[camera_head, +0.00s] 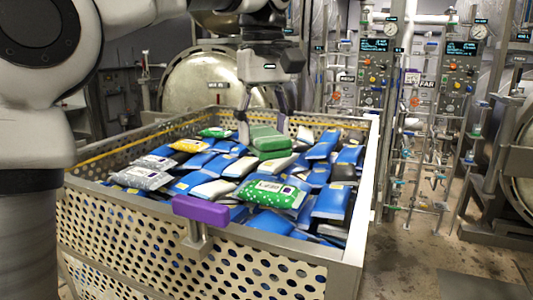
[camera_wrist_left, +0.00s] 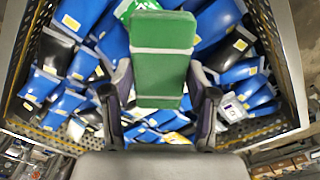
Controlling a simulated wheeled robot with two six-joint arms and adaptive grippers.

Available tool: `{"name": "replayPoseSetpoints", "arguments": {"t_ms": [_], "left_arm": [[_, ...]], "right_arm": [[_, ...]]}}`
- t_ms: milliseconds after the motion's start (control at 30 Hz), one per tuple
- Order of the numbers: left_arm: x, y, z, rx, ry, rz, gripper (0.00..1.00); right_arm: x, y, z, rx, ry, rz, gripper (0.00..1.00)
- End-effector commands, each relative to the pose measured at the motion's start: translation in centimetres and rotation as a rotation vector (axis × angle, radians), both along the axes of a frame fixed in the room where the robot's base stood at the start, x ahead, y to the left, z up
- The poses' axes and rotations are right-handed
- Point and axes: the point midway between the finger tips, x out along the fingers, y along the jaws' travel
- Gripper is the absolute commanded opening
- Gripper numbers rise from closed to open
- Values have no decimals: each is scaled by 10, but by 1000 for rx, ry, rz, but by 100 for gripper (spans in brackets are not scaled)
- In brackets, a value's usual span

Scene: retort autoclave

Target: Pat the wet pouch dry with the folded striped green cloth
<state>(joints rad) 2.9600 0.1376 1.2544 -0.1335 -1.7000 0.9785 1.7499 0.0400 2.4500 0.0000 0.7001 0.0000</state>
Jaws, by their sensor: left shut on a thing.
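The folded green cloth with pale stripes (camera_head: 268,141) is between the fingers of my left gripper (camera_head: 263,127), over the pouches in the crate. The left wrist view shows the cloth (camera_wrist_left: 162,35) from above, with a finger of the left gripper (camera_wrist_left: 160,85) on each side; the gripper is shut on it. A green pouch with white dots and a label (camera_head: 270,194) lies on the pile nearer the front, apart from the cloth. Part of a green-and-white pouch (camera_wrist_left: 128,9) shows at the top of the wrist view. I cannot tell which pouch is wet. My right gripper is out of view.
The perforated metal crate (camera_head: 200,257) holds many blue, black, silver and yellow pouches. A purple handle (camera_head: 201,211) sticks up at its front rim. A round vessel door (camera_head: 208,82) and control panels (camera_head: 376,72) stand behind. Floor to the right is open.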

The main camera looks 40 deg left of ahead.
Motion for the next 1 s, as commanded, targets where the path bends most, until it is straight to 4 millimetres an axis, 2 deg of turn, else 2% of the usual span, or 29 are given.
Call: {"name": "replayPoseSetpoints", "arguments": {"t_ms": [267, 700, 1000], "left_arm": [[1, -3, -10, 1, -1, 0, 29], [5, -21, -56, 1, 0, -1, 29], [6, -24, -59, 1, 0, 0, 29]], "right_arm": [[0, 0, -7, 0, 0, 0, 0], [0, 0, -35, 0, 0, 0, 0], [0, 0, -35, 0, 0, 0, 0]]}}
